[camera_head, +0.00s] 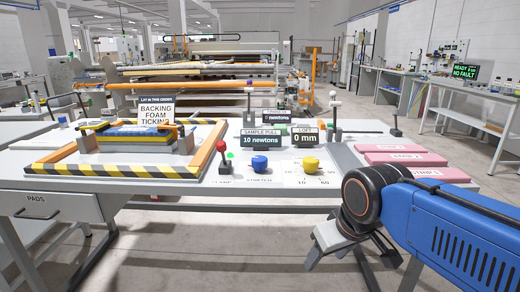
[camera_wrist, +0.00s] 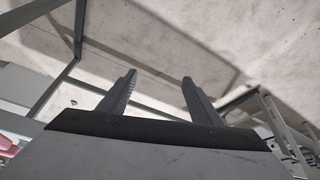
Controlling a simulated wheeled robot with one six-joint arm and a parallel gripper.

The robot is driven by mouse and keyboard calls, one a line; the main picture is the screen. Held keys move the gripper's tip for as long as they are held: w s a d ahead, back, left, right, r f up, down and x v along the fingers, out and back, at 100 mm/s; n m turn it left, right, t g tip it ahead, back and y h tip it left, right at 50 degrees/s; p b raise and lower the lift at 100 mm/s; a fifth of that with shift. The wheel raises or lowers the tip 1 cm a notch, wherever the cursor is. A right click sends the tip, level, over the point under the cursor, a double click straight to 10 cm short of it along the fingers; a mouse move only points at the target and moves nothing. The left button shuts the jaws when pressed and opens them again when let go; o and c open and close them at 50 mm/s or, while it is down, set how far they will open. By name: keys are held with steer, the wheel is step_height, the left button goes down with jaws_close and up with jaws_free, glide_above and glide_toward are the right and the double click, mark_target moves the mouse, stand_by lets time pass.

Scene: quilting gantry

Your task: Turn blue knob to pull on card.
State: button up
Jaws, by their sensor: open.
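The blue knob (camera_head: 260,162) stands on the grey bench top in the head view, in front of a dark display (camera_head: 262,141) headed SAMPLE PULL that reads 10 newtons. A small purple-edged card (camera_head: 277,116) behind the display ends in "newtons"; its number is too small to read surely. My gripper (camera_head: 352,262) is in front of the bench at right, lower in the picture than the knob and well apart from it. Its fingers also show in the wrist view (camera_wrist: 160,77), spread with only floor between them. The knob is not in the wrist view.
A yellow knob (camera_head: 310,164) stands right of the blue one, below a LOFT display (camera_head: 305,138) reading 0 mm. A red-topped lever (camera_head: 224,162) stands left. A striped frame (camera_head: 120,170) fills the bench's left; pink pads (camera_head: 400,158) lie right.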

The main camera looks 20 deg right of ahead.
steer(key=w+a+r+n+g, duration=0.25)
steer(key=w+r+n, duration=0.45)
steer(key=w+r, duration=1.15)
steer(key=n+g, duration=0.2)
steer(key=n, duration=0.5)
glide_toward(259, 158)
step_height(259, 158, down, 9)
steer(key=shift+r, duration=0.1)
steer(key=c, duration=1)
